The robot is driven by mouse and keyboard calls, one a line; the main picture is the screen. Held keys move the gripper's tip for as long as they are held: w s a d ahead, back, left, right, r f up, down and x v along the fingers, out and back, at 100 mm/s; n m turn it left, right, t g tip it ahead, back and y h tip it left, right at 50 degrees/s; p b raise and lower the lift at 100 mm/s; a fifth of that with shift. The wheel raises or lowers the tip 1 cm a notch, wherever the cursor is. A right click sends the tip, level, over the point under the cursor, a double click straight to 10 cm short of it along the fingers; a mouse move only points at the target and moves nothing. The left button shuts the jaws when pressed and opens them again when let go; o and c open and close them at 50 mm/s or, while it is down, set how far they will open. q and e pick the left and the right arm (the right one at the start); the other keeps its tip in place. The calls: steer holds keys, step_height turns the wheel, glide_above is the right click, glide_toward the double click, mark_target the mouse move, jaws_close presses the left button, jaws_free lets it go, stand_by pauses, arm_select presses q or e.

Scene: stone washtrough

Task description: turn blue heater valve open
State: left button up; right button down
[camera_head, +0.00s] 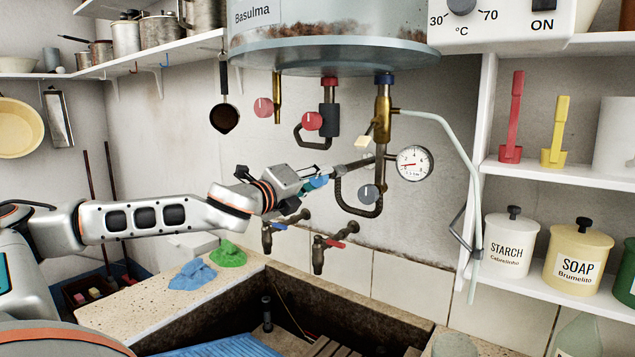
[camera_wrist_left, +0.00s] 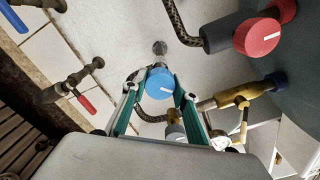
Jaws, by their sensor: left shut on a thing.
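The blue heater valve knob (camera_wrist_left: 161,82) sits between the fingertips of my left gripper (camera_wrist_left: 160,88) in the left wrist view. A white mark runs across its face. The two teal-sided fingers are closed on it from both sides. In the head view, my left gripper (camera_head: 312,184) reaches in under the heater tank (camera_head: 335,50), and a patch of the blue knob (camera_head: 319,182) shows at its fingers. The gripper hides part of the knob and its pipe in the head view. My right gripper is not in view.
A red knob (camera_head: 312,121), a grey knob (camera_head: 369,193) and a pressure gauge (camera_head: 414,163) are close around the gripper. Red and blue taps (camera_head: 318,255) stick out from the wall below. The stone trough (camera_head: 250,310) is underneath. Shelves with jars stand at right.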

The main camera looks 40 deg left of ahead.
arm_select(q)
steer(key=n+b, duration=0.1)
steer(key=n, duration=0.5)
steer(key=shift+n+b, duration=0.4)
steer(key=shift+n, duration=0.9)
steer(key=o, duration=1.1)
steer(key=shift+a, duration=0.1)
steer(key=s+d, duration=0.1)
steer(key=s, duration=1.1)
steer(key=shift+d, duration=0.2)
